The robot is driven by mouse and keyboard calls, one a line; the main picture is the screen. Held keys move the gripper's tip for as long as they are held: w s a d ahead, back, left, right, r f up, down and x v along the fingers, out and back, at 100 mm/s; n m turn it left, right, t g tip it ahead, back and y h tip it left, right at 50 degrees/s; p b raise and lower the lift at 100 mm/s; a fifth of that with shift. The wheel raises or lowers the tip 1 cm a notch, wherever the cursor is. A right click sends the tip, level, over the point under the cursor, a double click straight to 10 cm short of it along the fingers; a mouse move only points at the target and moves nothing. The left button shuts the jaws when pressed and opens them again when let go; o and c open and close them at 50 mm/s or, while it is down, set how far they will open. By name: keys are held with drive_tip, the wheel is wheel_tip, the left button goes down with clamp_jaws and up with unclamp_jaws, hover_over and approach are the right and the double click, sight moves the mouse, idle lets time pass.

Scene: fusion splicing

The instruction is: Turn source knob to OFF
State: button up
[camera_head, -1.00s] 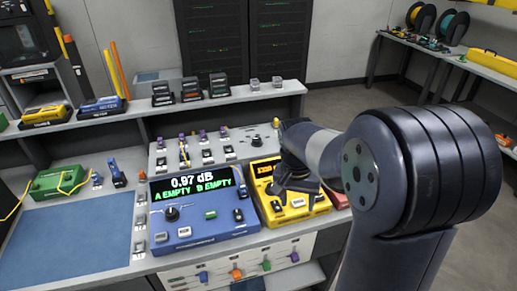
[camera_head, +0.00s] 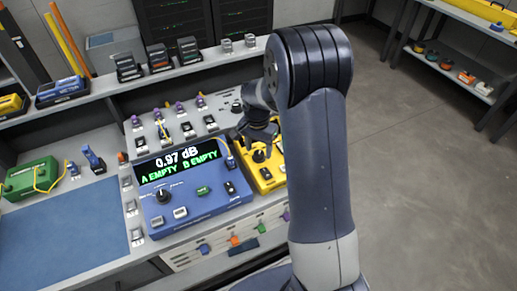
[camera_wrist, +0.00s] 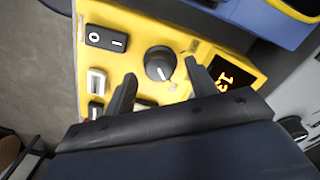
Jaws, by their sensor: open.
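The yellow source unit (camera_head: 265,176) stands on the bench, right of the blue meter, partly hidden by my arm in the head view. Its black round knob (camera_wrist: 160,63) with a white pointer line shows in the wrist view, beside a small screen with orange digits (camera_wrist: 227,80). The knob also shows in the head view (camera_head: 259,155). My gripper (camera_wrist: 158,82) is open above the yellow panel. Its two dark fingertips are apart, one on each side of the knob in the picture. I cannot tell whether they touch it.
The blue meter (camera_head: 193,200) reads 0.97 dB, A EMPTY, B EMPTY. A black rocker switch (camera_wrist: 106,39) marked O and I and white-framed sockets (camera_wrist: 96,82) sit on the yellow panel. A blue mat (camera_head: 65,240) lies at the left.

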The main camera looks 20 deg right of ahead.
drive_tip(key=shift+f, duration=0.7)
drive_tip(key=shift+c, duration=0.4)
drive_tip(key=c, duration=0.9)
